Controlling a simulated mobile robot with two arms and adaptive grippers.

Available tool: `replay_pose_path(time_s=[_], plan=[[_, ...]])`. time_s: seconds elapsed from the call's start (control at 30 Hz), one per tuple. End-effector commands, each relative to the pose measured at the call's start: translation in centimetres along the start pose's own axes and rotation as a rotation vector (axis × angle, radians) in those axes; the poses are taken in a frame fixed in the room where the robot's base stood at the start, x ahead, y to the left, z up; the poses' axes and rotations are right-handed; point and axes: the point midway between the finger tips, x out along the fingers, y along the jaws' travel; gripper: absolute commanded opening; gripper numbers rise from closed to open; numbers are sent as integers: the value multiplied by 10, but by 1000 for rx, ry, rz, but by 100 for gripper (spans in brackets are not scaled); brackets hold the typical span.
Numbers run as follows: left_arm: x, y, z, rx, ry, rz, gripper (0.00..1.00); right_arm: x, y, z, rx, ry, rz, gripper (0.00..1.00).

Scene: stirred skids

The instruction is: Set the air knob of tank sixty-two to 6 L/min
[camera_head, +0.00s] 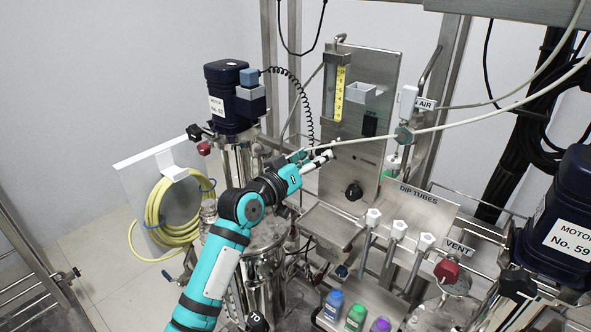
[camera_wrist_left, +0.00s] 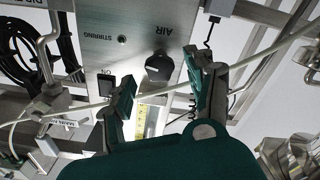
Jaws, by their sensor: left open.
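The black air knob (camera_head: 354,190) sits low on a steel panel (camera_head: 375,75), to the right of and below my left gripper (camera_head: 318,160). The motor (camera_head: 226,95) at left bears a label that looks like No. 62. In the left wrist view the knob (camera_wrist_left: 158,67) is beside the word AIR and appears between the two spread fingers of my open left gripper. The fingers look apart from it; their exact distance is unclear. A yellow flow scale (camera_head: 340,92) stands at the panel's upper left; its reading is too small to tell. My right gripper is out of view.
A pale hose (camera_head: 455,125) runs across in front of the panel and also crosses the left wrist view near the fingers. A dip-tubes rack (camera_head: 425,203) stands to the right. Several coloured-cap bottles (camera_head: 355,318) are below. Another motor (camera_head: 565,225), No. 59, is at right.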

Motion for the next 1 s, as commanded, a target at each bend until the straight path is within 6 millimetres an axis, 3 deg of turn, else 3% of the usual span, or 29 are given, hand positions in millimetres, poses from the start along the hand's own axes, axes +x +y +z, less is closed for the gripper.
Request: replay_pose_path(time_s=[0.2,0.4,1.0], plan=[[-48,-1,0,1,0,-2,56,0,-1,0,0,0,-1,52],[-73,0,0,-1,-1,0,56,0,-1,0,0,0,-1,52],[-79,0,0,-2,0,0,56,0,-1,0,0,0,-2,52]])
